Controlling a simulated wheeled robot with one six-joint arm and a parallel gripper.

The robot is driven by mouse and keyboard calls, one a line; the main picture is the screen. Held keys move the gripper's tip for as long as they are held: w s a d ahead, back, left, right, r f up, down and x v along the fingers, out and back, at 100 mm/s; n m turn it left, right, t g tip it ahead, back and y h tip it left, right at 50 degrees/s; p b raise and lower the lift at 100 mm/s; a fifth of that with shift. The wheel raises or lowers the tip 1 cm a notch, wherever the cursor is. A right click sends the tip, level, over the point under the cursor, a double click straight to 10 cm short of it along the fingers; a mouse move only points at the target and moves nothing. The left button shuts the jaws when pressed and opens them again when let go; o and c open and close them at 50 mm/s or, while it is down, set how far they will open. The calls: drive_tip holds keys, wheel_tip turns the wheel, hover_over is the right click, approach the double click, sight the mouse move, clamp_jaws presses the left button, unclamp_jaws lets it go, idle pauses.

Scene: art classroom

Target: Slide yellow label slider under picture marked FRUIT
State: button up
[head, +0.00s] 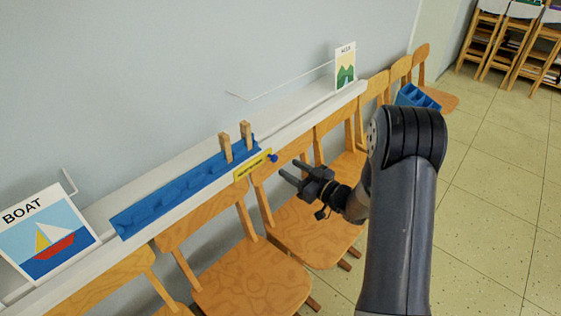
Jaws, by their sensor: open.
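The yellow label slider (252,165) sits on the front edge of a white wall ledge (300,124), near the middle of the view. A small blue knob (273,158) is at its right end. My gripper (289,168) is open and empty. Its fingertips point left toward the knob and appear just right of it, apart from it in the picture; the depth gap is hard to tell. A BOAT picture (45,236) stands at the left end. A picture with green hills (345,68) stands at the far right end; its word is too small to read. No picture marked FRUIT is in view.
A long blue tray (165,204) lies on the ledge, with two wooden pegs (226,148) (246,135) upright at its right end. Wooden chairs (250,278) line the ledge below. A blue compartment box (414,97) sits on a far chair. Open tiled floor (490,190) lies right.

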sight(276, 159)
drive_tip(key=x, duration=0.5)
drive_tip(key=shift+w+a, duration=0.15)
drive_tip(key=shift+a, duration=0.05)
drive_tip(key=shift+c, duration=0.5)
clamp_jaws()
